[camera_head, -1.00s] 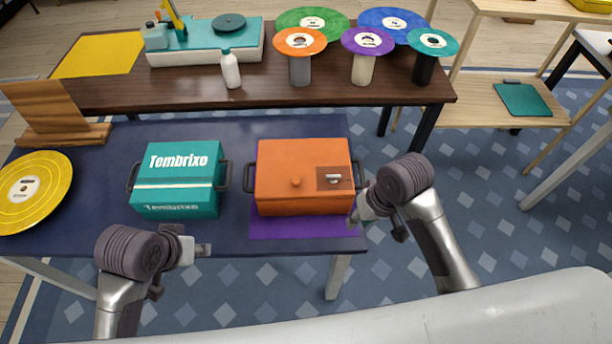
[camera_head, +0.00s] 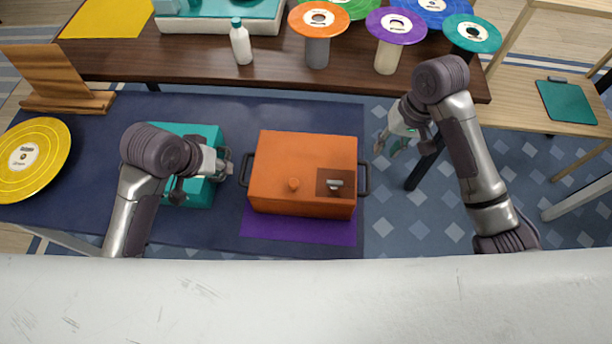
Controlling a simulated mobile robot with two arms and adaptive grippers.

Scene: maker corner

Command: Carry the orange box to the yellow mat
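The orange box (camera_head: 302,165) sits on the blue table, partly on a purple mat (camera_head: 300,228). It has a dark handle on each side. The yellow mat (camera_head: 108,18) lies at the left end of the brown table behind. My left gripper (camera_head: 226,165) is left of the orange box, close to its left handle, in front of the teal box. Its fingers look apart, with nothing between them. My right gripper (camera_head: 386,146) is to the right of the orange box, apart from its right handle, past the table edge. Its fingers look apart and empty.
The teal box (camera_head: 196,192) is partly hidden behind my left arm. A yellow record (camera_head: 30,158) and a wooden stand (camera_head: 50,78) are at the left. A white bottle (camera_head: 241,44), a turntable (camera_head: 222,18) and several records on stands occupy the brown table.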

